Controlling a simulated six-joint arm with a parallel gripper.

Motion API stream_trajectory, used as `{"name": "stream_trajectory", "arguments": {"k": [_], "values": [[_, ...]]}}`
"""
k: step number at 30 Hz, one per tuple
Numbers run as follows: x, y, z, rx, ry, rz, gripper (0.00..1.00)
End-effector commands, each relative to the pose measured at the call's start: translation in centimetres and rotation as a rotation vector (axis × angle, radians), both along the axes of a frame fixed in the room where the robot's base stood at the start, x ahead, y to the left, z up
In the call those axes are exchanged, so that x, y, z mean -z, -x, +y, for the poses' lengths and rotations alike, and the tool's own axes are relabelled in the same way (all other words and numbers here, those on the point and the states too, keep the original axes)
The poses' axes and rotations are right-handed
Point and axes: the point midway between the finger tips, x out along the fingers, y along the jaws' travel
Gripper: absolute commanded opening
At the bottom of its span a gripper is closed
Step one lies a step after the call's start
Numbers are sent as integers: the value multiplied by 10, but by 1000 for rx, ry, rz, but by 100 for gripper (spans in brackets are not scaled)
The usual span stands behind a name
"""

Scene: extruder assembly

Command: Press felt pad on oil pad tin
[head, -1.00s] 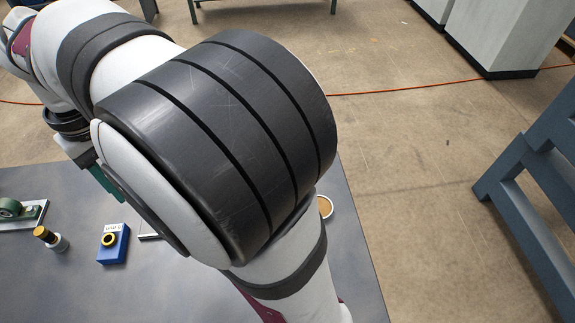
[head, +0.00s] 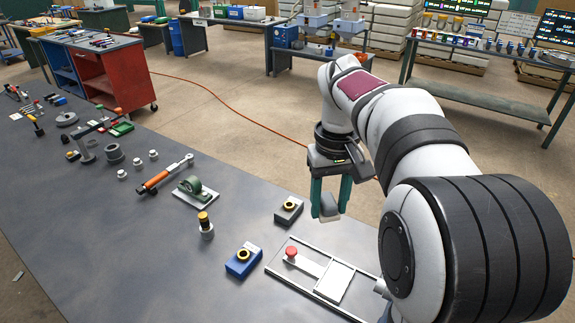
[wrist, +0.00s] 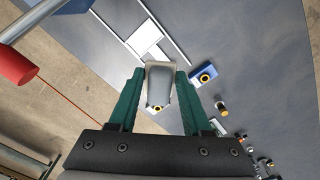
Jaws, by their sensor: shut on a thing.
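My gripper (head: 328,206) has green fingers, and they are closed on a light grey piece (head: 329,203) held in the air beyond the bench edge in the head view. In the wrist view the piece (wrist: 158,84) sits between both fingertips, grey with a pale beige end. It may be the felt pad, but I cannot tell for sure. I cannot make out the oil pad tin in the current views. A round tin with a tan top showed earlier by the table edge.
On the bench are a railed fixture (head: 330,287) with a red knob (head: 291,252), a blue block (head: 243,261), a dark block with a yellow ring (head: 289,210) and a capped post (head: 206,226).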

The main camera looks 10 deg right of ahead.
Motion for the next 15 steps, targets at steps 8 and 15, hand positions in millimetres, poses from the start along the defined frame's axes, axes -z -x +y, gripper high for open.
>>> {"name": "stream_trajectory", "arguments": {"k": [8, 15], "values": [[4, -17, -123, 38, 2, 7, 4], [13, -4, -200, 63, 1, 10, 4]]}}
